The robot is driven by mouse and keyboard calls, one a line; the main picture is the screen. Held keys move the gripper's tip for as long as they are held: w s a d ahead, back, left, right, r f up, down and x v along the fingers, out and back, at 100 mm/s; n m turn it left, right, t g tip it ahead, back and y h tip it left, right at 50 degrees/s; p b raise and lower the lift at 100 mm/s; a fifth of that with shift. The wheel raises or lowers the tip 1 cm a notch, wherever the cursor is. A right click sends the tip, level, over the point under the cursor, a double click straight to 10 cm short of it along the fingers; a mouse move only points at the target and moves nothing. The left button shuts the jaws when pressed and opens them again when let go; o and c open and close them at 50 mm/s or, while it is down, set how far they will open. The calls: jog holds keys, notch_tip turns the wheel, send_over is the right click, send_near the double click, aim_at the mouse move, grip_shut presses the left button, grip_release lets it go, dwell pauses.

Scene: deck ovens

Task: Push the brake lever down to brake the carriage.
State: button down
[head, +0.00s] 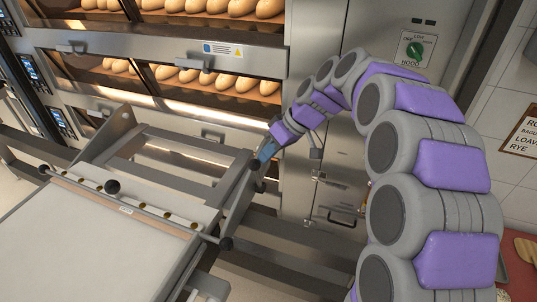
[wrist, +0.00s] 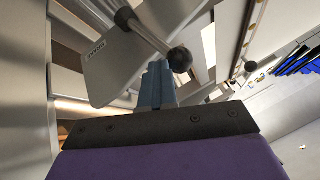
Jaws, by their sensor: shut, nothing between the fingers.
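In the head view a dark knob (head: 260,187) sits just below my gripper (head: 264,157), at the right side of the carriage (head: 205,215). My blue-grey fingers (wrist: 156,75) are shut and empty. In the wrist view their tips are close to the knob, just left of and below it. I cannot tell whether they touch it.
The deck oven (head: 180,110) with loaves behind glass stands behind the carriage. Other black knobs (head: 112,187) sit along the carriage's bar. A steel cabinet (head: 340,195) with a handle is right of my gripper. Grey rails run below the carriage.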

jog(key=s+a+f+n+t+h+b, duration=0.2)
jog(key=s+f+t+b, duration=0.6)
jog(key=b, duration=0.8)
jog(key=shift+s+a+n+h, duration=0.45)
jog(key=shift+s+a, duration=0.65)
jog(key=shift+s, duration=0.75)
